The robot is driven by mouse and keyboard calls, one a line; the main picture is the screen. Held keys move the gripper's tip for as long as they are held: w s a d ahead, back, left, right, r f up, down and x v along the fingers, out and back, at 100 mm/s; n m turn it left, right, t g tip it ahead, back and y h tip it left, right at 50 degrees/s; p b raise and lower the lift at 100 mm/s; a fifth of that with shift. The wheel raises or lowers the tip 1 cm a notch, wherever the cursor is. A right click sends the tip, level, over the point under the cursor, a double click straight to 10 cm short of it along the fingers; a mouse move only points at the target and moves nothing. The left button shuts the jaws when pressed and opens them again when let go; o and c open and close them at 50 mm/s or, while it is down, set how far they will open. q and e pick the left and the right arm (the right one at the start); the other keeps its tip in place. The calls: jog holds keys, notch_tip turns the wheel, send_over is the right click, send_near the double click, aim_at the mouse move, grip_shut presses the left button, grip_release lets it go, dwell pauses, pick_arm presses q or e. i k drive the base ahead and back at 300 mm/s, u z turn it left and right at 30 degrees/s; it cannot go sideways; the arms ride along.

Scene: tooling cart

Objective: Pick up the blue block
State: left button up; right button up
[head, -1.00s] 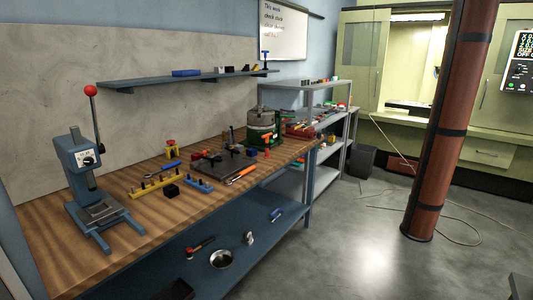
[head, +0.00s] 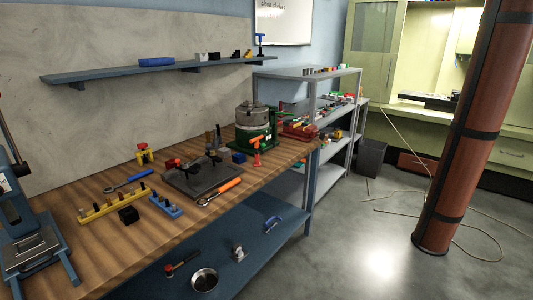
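Several blue things could be the blue block. A long blue block (head: 157,62) lies on the wall shelf. Neither of my grippers is in the head view.
A dark fixture plate (head: 200,178) and an orange-handled tool (head: 220,190) lie mid-bench. A blue press (head: 30,235) stands at the left. A grey shelf unit (head: 312,92) stands beyond the bench. A brown pillar (head: 468,140) rises at right; open floor lies before it.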

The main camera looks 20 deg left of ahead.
aim_at(238, 158)
jog(key=u, duration=0.1)
jog(key=i, duration=0.8)
jog(key=u, duration=1.05)
jog(key=i, duration=0.7)
jog(key=u, duration=0.75)
